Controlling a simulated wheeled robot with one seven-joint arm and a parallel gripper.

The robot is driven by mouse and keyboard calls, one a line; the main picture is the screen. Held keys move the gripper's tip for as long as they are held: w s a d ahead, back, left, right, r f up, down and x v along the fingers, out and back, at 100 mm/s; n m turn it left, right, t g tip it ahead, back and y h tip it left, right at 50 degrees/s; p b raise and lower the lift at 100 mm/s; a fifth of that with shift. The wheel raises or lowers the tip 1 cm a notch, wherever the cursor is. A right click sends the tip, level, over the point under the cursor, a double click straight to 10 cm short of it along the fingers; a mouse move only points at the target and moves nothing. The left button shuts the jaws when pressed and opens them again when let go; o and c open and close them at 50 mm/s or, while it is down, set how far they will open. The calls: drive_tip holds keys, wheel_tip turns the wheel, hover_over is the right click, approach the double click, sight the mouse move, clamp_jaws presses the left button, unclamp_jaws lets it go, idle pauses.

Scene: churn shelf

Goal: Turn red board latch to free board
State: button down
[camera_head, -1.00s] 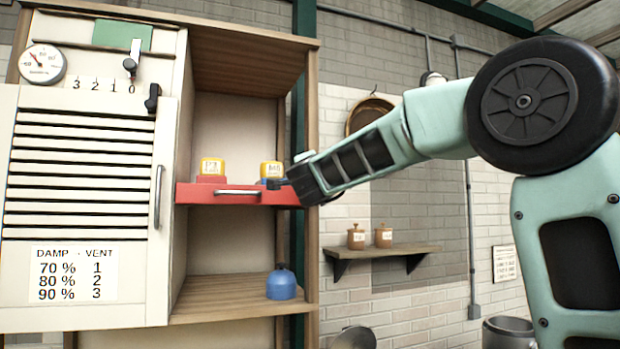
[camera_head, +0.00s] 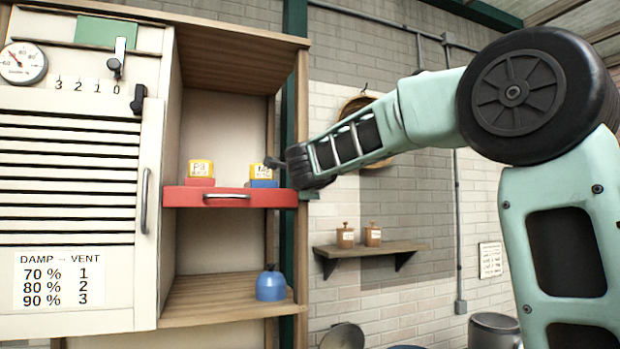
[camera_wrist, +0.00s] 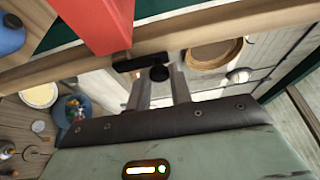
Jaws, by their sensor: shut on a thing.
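The red board (camera_head: 232,197) lies level across the cabinet's right bay, with a grey handle on its front edge. Its red end also shows at the top of the wrist view (camera_wrist: 105,22). My gripper (camera_wrist: 160,78) is shut on a small dark latch piece (camera_wrist: 141,62), close to the end of the board. In the head view my gripper (camera_head: 278,164) is at the board's right end, slightly above its front face, by the cabinet's right post. The latch is mostly hidden behind my gripper in the head view, so its exact angle is hard to tell.
Two yellow-topped containers (camera_head: 201,168) (camera_head: 264,171) stand on the board, the right one close to my gripper. A blue jug (camera_head: 271,284) stands on the shelf below. A louvred door (camera_head: 75,190) is at left. A wall shelf (camera_head: 370,251) with two small jars is at right.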

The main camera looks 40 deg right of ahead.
drive_tip(key=shift+d, duration=0.1)
drive_tip(key=c, duration=1.3)
unclamp_jaws()
drive_tip(key=b+v, duration=0.5)
drive_tip(key=v, duration=1.2)
drive_tip(key=shift+a, duration=0.25)
drive_tip(key=shift+s, duration=0.1)
